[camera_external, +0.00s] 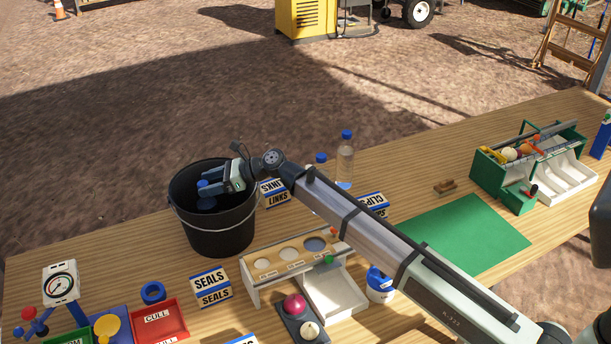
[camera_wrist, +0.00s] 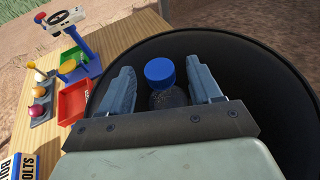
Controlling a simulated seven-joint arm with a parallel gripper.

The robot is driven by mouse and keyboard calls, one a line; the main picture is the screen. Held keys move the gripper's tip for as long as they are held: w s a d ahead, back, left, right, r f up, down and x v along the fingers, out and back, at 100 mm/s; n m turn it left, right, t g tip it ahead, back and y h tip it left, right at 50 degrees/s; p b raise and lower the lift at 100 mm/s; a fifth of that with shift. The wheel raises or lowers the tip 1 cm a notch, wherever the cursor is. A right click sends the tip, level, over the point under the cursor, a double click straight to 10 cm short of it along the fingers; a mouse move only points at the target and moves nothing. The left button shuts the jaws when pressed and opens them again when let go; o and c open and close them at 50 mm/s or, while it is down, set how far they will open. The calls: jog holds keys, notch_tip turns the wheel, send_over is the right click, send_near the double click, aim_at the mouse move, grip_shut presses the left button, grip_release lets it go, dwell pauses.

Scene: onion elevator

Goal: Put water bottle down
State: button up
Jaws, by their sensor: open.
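A water bottle with a blue cap (camera_wrist: 160,70) stands inside the black bucket (camera_external: 222,232). Its clear body (camera_wrist: 170,99) is partly hidden behind my gripper's front plate. My gripper (camera_external: 213,182) is at the bucket's mouth. In the wrist view its two fingers stand apart on either side of the bottle, with gaps visible beside the cap. Another clear bottle with a blue cap (camera_external: 346,158) stands upright on the table behind my arm. A further blue-capped bottle (camera_external: 321,158) is mostly hidden by my arm.
A sorting tray (camera_external: 256,284) with round holes and a SEALS sign (camera_external: 211,285) stand in front of the bucket. A red CULL tray (camera_external: 159,318) and a gauge (camera_external: 61,283) are at front left. A green mat (camera_external: 470,232) lies clear at right, beside a green toolbox (camera_external: 518,196).

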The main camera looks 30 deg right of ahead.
jog(key=v, duration=0.8)
jog(key=o, duration=0.6)
jog(key=shift+o, duration=0.2)
jog(key=shift+r, duration=0.1)
